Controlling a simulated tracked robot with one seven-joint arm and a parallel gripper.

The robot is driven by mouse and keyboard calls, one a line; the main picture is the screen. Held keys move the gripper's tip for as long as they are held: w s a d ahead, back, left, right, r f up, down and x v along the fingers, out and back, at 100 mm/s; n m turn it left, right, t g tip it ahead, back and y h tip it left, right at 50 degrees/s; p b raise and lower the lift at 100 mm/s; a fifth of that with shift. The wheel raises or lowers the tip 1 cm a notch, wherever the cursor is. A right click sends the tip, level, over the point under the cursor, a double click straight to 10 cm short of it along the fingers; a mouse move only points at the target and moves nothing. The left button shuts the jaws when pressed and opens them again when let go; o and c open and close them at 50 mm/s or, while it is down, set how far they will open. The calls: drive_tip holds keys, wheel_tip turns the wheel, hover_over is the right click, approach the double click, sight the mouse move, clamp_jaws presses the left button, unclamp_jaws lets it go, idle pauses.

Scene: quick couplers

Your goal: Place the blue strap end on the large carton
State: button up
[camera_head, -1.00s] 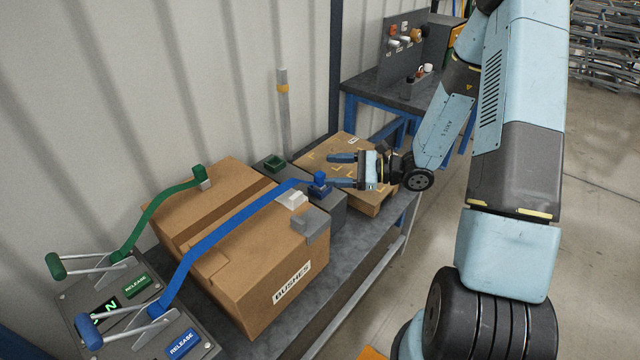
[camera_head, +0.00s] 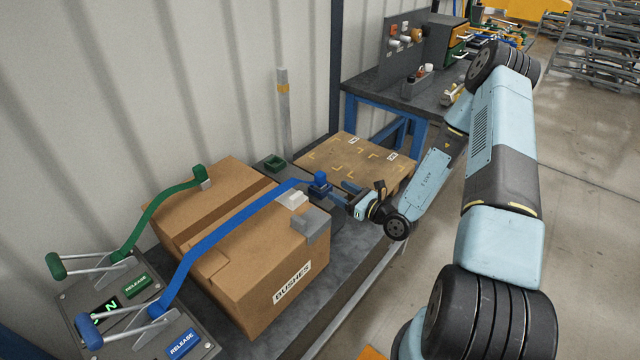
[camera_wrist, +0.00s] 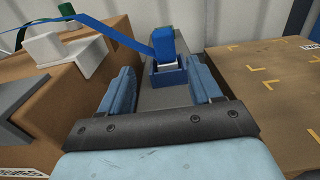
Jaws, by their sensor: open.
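The blue strap end (camera_head: 319,180) is a blue block at the far end of the blue strap (camera_head: 215,228). In the wrist view the strap end (camera_wrist: 162,42) stands upright over a small blue socket (camera_wrist: 168,76) on a grey block; whether it is latched there I cannot tell. The large carton (camera_head: 250,285), marked BUSHES, lies under the strap, with a white piece (camera_head: 292,199) and a grey corner piece (camera_head: 312,225) at its right edge. My gripper (camera_head: 337,188) is open and empty, just right of the strap end. In the wrist view its fingers (camera_wrist: 160,70) point towards the socket, one to each side.
A green strap (camera_head: 155,205) lies across the carton's left part. Strap levers stand on a panel (camera_head: 140,345) at front left. A flat low carton (camera_head: 350,150) lies right of the socket. A green socket (camera_head: 275,163) is near the wall, beside a grey post (camera_head: 284,110).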

sight(316, 175)
drive_tip(key=x, duration=0.6)
drive_tip(key=shift+w+a, duration=0.1)
drive_tip(key=shift+w+d+r+x, duration=0.1)
drive_tip(key=shift+x, duration=0.75)
drive_tip(key=shift+w+d+r+x, duration=0.1)
drive_tip(key=shift+x, duration=0.8)
drive_tip(key=shift+w+d+r+x, duration=0.1)
drive_tip(key=shift+x, duration=0.75)
clamp_jaws()
